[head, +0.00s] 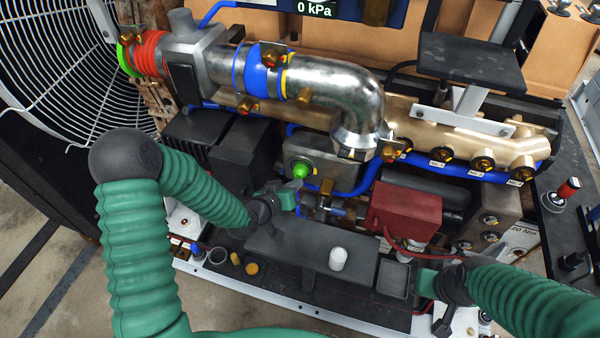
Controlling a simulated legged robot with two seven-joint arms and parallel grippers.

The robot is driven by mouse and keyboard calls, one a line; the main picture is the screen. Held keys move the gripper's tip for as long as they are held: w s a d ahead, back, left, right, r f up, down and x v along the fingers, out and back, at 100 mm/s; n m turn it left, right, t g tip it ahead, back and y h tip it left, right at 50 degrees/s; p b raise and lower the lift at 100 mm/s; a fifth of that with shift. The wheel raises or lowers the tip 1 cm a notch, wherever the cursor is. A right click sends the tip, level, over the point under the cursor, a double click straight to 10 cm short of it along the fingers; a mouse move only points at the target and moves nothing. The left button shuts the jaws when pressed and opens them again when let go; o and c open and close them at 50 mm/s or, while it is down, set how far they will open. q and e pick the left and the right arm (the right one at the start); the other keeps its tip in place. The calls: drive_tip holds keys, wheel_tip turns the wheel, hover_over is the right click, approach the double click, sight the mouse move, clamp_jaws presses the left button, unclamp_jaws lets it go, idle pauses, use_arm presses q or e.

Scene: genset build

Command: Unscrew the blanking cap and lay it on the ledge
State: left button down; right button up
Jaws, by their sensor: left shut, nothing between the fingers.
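My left gripper (293,191) is shut and empty. Its tips are just below a bright green round fitting (301,170) on the front of the grey metal housing; I cannot tell whether they touch it. A white rounded cap (338,259) stands upright on the dark ledge (300,252) in front of the engine, apart from both grippers. I cannot tell for sure which of these two pieces is the blanking cap. My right gripper (443,322) is low at the right, dark and small in view; its fingers are unclear.
A red box (404,212) with a red cable sits right of the housing. A shallow dark tray (393,279) is right of the white cap. Small cups and a yellow cap (252,268) lie at the ledge's left. A steel pipe (335,88) runs above; a wire fan guard (70,70) is left.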

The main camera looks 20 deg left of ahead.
use_arm(q)
drive_tip(key=shift+w+a+r, duration=0.25)
drive_tip(key=c, duration=1.7)
unclamp_jaws()
drive_tip(key=shift+s, duration=0.1)
